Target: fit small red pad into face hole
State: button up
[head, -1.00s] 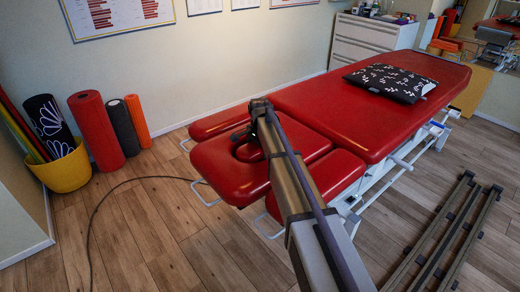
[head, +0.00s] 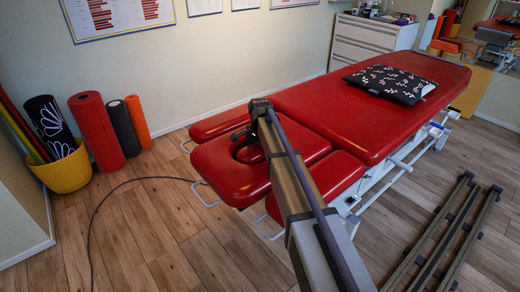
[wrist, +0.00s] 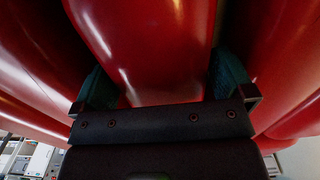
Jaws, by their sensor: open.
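The red headrest (head: 228,175) of the couch has a dark opening, the face hole (head: 243,151), partly hidden by my arm. My gripper (head: 252,140) is down at this hole in the head view, its fingers mostly hidden. In the wrist view my gripper (wrist: 164,82) is open, with one teal-lined finger on each side of a rounded glossy red piece (wrist: 145,45). This looks like the small red pad, but I cannot tell it surely from the couch's cushioning. I cannot tell whether the fingers touch it. No separate small pad shows in the head view.
Red armrests (head: 218,124) flank the headrest. A black patterned cushion (head: 390,83) lies on the long red couch top (head: 345,110). Dark rails (head: 440,240) run along the floor at right. Foam rollers (head: 97,130) and a yellow bucket (head: 64,173) stand by the wall. Floor at left is mostly clear.

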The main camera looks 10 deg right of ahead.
notch_tip(320, 180, up, 10)
jog(key=p, duration=0.9)
jog(key=shift+r, duration=0.15)
jog(key=shift+f, duration=0.2)
jog(key=shift+n, duration=0.7)
jog(key=s+n, duration=0.2)
jog(key=s, duration=0.4)
jog(key=s+n, duration=0.3)
jog(key=s, duration=0.2)
jog(key=s+n, duration=0.3)
jog(key=s, duration=0.3)
jog(key=shift+s, duration=0.35)
jog(key=s+n, duration=0.1)
jog(key=s, duration=0.6)
jog(key=s+n, duration=0.2)
jog(key=s, duration=0.6)
notch_tip(320, 180, up, 12)
jog(key=p, duration=1.2)
jog(key=shift+r, duration=0.2)
